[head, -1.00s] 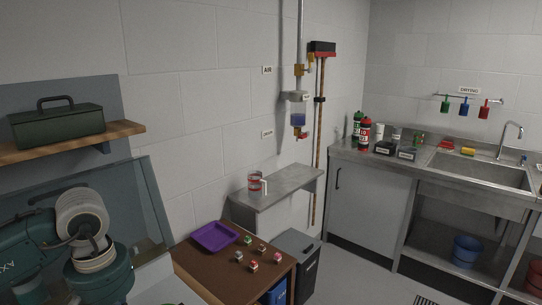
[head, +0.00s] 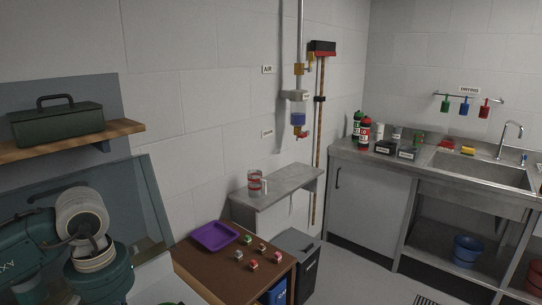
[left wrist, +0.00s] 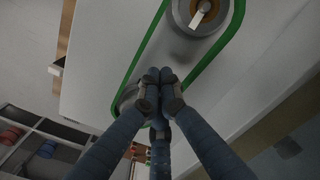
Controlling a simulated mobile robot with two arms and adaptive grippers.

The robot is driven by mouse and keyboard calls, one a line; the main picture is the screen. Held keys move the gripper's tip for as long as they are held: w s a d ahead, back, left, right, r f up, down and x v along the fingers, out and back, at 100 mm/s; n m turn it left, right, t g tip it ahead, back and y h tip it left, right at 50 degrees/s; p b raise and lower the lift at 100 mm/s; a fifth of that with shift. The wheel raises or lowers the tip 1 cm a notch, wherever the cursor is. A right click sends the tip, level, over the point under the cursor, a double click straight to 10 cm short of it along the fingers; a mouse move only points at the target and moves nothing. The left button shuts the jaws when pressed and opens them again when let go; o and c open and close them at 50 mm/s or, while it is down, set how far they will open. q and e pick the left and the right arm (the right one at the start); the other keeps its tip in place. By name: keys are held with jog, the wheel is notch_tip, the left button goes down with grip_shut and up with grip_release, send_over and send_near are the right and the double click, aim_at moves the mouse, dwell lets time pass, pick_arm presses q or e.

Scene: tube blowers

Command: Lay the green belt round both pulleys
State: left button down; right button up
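The green belt (left wrist: 140,48) shows in the left wrist view as a long loop on a pale panel. One run passes left of the upper pulley (left wrist: 181,30), which is grey with an orange-brown centre and a pale pin. The other run passes to its right. A second grey pulley (left wrist: 127,97) lies lower left, partly behind my fingers, with the belt close along its outer side. The belt's lower right part is hidden. My left gripper (left wrist: 159,76) has its fingertips together, between the two runs, with nothing visible in them. My right gripper is in neither view.
In the head view, a brown table (head: 205,266) holds a purple tray (head: 215,236) and several small blocks. Behind it are a grey wall shelf (head: 285,188) with a red-banded jug (head: 255,184), and a dark bin (head: 305,262). A sink counter (head: 360,155) stands right.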

pick_arm(q)
jog(key=shift+r+p, duration=1.35)
jog(key=shift+r, duration=1.55)
